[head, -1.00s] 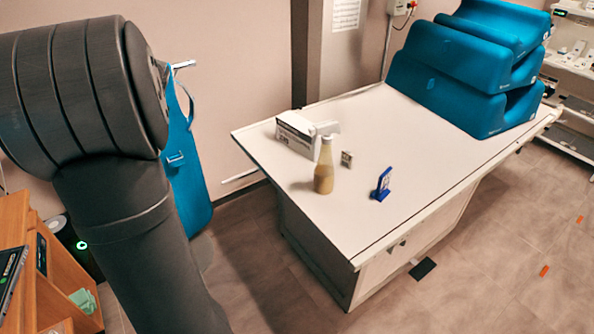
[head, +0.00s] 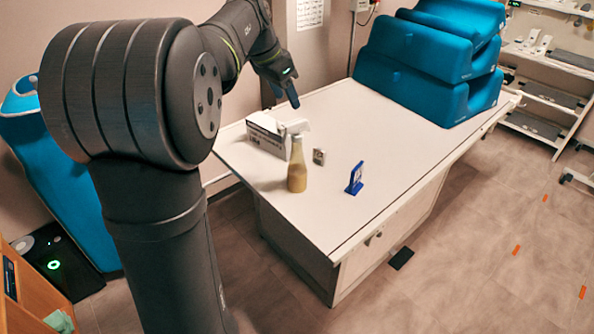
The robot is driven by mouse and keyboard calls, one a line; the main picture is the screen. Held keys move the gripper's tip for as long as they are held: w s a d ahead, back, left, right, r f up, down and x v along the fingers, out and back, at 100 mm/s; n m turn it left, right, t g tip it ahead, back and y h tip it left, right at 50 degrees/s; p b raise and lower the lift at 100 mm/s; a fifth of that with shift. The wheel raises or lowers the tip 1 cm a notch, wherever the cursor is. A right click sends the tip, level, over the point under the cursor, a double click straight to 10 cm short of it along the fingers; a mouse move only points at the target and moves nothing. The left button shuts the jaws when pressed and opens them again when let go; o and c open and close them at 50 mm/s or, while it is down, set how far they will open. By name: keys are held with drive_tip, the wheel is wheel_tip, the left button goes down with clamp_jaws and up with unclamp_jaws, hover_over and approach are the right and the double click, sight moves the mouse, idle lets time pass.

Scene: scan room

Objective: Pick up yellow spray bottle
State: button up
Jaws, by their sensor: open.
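The yellow spray bottle (head: 297,173) stands upright on the white table (head: 345,125) in the head view. It has a tan-yellow body, a narrow neck and a white top. My gripper (head: 286,95) is over the far left part of the table, above and behind the bottle in the picture. It is open, with dark blue fingers pointing down, and is clear of the bottle. Nothing shows between the fingers.
A white and black box (head: 267,136) sits just behind the bottle. A small grey item (head: 319,157) and a blue stand (head: 355,179) are to its right. Large blue cushions (head: 425,75) are stacked at the far end. The table's middle is clear.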

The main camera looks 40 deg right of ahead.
sight(296, 122)
drive_tip(key=x, duration=1.2)
drive_tip(key=shift+s, duration=0.1)
drive_tip(key=shift+a, duration=0.1)
clamp_jaws()
drive_tip(key=shift+f, duration=0.1)
idle(0.8)
